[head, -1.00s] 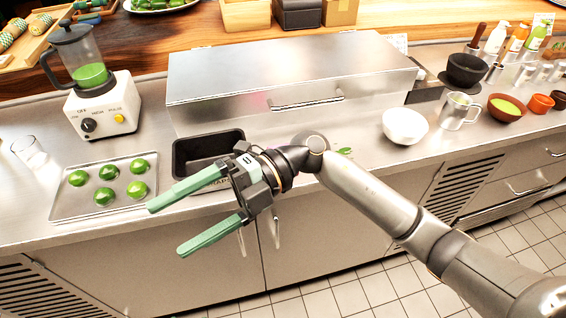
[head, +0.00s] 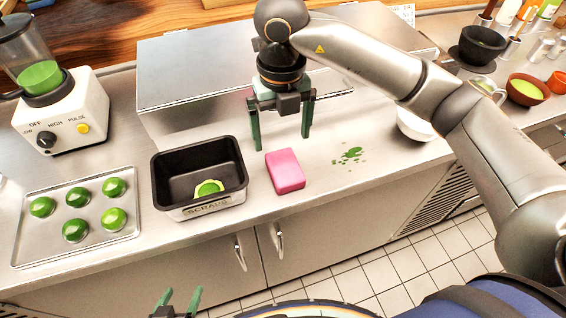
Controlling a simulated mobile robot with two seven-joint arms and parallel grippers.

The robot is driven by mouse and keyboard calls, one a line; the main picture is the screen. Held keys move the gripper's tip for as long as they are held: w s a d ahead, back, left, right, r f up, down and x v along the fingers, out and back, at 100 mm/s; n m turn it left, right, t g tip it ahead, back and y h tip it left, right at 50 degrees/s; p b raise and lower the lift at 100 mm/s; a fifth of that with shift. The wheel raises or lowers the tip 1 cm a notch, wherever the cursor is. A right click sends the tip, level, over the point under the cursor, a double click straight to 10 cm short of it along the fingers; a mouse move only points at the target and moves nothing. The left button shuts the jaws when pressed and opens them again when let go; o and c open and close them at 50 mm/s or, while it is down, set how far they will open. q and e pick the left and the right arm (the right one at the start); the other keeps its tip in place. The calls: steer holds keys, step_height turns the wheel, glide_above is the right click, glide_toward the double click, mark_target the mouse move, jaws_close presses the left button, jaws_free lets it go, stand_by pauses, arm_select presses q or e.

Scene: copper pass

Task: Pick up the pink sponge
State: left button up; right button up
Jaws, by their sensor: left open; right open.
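The pink sponge (head: 286,173) lies on the steel counter, just right of the black scraps bin. My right gripper (head: 282,142) is open and empty, fingers pointing down. In the picture its fingertips are just above the sponge's far edge; I cannot tell the exact height gap. My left gripper (head: 176,298) shows at the bottom edge, open and empty, in front of the counter and well away from the sponge. Nothing covers the sponge.
The black scraps bin (head: 172,162) holds a cut lime piece (head: 208,188). A tray (head: 118,232) of limes and a blender (head: 62,115) stand left. A closed steel box (head: 190,65) is behind. A green spill (head: 350,156) and a white bowl (head: 412,128) are to the right.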

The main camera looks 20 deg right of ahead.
mark_target(283, 160)
step_height(283, 160, down, 4)
steer(key=shift+r, duration=0.25)
steer(key=shift+w+d+f+p, duration=0.1)
steer(key=shift+f+p, duration=0.5)
steer(key=shift+f, duration=2.15)
steer(key=shift+c, duration=0.4)
steer(key=c, duration=1.2)
steer(key=shift+o, duration=0.2)
steer(key=shift+r, duration=0.1)
